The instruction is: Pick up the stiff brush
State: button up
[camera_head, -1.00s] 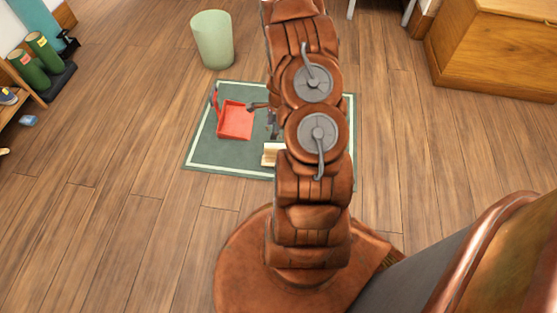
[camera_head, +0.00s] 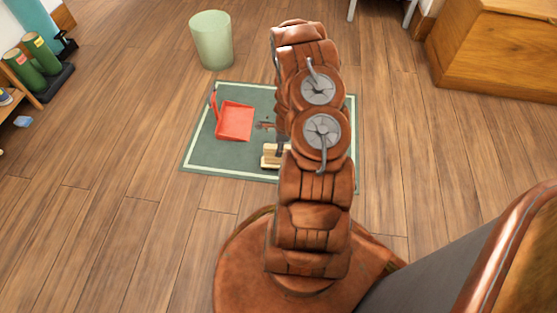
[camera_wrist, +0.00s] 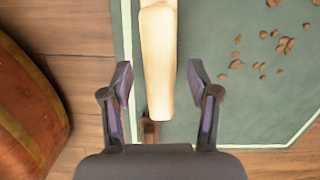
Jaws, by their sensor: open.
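The stiff brush (camera_wrist: 158,55) has a pale wooden body and lies on the green mat (camera_wrist: 212,120). In the wrist view its near end reaches between the two fingers of my gripper (camera_wrist: 158,78), which is open with space on both sides of the wood. I cannot tell how high the fingers are above the mat. In the head view the brush (camera_head: 271,156) shows at the left edge of my arm, which hides part of it and most of my gripper. Its bristles are not clearly seen.
A red dustpan (camera_head: 235,121) lies on the mat left of the brush. Brown crumbs (camera_wrist: 280,42) are scattered on the mat. A pale green bin (camera_head: 211,40) stands behind it, and a wooden chest (camera_head: 490,45) is at the back right.

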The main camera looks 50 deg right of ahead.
notch_tip(320, 180, down, 2)
jog(key=shift+w+a+f, duration=0.1)
jog(key=shift+w, duration=0.05)
jog(key=shift+c, duration=0.3)
grip_shut()
dwell(0.4)
